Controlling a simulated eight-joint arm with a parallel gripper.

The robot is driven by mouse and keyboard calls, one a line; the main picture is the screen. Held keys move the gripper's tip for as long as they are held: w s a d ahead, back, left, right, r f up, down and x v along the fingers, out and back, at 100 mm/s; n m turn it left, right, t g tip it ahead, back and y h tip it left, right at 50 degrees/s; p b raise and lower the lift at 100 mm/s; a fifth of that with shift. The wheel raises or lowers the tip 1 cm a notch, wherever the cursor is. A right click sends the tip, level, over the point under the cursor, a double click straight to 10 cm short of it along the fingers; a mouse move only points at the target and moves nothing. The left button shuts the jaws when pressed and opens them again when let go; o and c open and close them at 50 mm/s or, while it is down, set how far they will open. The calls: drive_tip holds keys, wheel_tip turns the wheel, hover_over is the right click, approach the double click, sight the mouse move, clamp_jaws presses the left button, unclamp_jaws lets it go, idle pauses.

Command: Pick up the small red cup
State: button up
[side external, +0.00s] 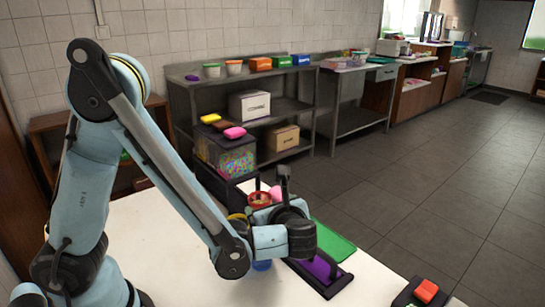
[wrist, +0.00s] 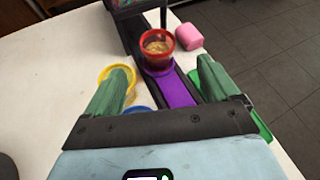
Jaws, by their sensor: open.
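The small red cup (wrist: 157,58) stands upright in the wrist view, with light brown contents showing in its open top. It sits at the far part of a dark strip with a purple surface (wrist: 176,92). It also shows in the side external view (side external: 260,203), partly hidden by my arm. My gripper (wrist: 163,68) is open, its two green fingers spread wide, with nothing held between them. The cup lies ahead of the fingertips, roughly centred in the gap. In the side external view my gripper (side external: 284,185) is near the cup, but its fingers are hard to make out.
A pink object (wrist: 189,37) is just right of the cup. A yellow round item (wrist: 106,72) is by the left finger, and a blue one (wrist: 137,109) is nearer. A green tray (side external: 336,247) lies at right. The white table (side external: 150,235) is clear at left.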

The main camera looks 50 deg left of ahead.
approach(258, 195)
drive_tip(key=shift+w+a+f+m, duration=0.3)
drive_tip(key=shift+w+a+f, duration=0.2)
drive_tip(key=shift+a, duration=0.2)
drive_tip(key=shift+x, duration=2.7)
drive_tip(key=shift+s, duration=0.15)
drive_tip(key=c, duration=1.2)
